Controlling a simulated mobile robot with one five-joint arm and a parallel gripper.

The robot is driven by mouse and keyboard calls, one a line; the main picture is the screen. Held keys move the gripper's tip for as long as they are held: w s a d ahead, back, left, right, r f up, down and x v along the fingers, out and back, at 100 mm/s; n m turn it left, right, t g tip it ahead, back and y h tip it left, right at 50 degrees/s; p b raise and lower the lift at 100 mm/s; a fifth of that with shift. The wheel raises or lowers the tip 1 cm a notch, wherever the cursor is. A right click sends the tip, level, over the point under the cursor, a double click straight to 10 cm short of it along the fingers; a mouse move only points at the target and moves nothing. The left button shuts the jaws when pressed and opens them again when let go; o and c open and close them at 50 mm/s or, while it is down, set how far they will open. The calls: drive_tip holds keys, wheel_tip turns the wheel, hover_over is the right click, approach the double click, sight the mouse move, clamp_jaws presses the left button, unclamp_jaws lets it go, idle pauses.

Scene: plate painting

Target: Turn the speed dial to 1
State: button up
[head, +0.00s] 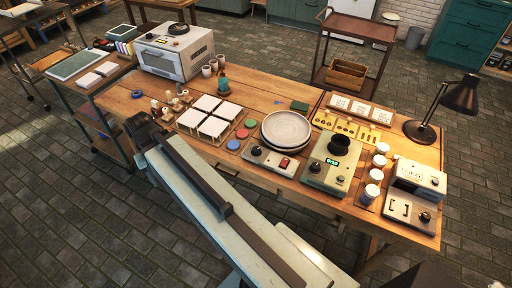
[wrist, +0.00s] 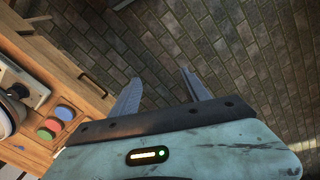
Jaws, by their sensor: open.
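A round grey turntable (head: 286,129) stands at the front middle of the wooden table. Its base box carries a dark dial (head: 257,150) on the left and a red switch (head: 284,163) on the right. The dial's marks and setting are too small to read. Part of this unit seems to show at the left edge of the wrist view, with a dark knob (wrist: 19,90). My gripper (wrist: 160,76) is open and empty, with its two fingers apart over the brick floor, beside the table and away from the dial.
A timer box (head: 333,164) with a green display and a grey scale-like unit (head: 416,186) stand right of the turntable. Coloured discs (head: 242,133) and white tiles (head: 209,116) lie left of it. A black lamp (head: 440,110) stands at the right. Open floor lies in front.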

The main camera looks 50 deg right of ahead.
drive_tip(key=d+m, duration=1)
drive_tip(key=d, duration=0.5)
drive_tip(key=m, duration=1.5)
hover_over(257, 149)
wheel_tip(257, 149, down, 8)
drive_tip(key=b, duration=0.8)
drive_tip(key=shift+r, duration=0.15)
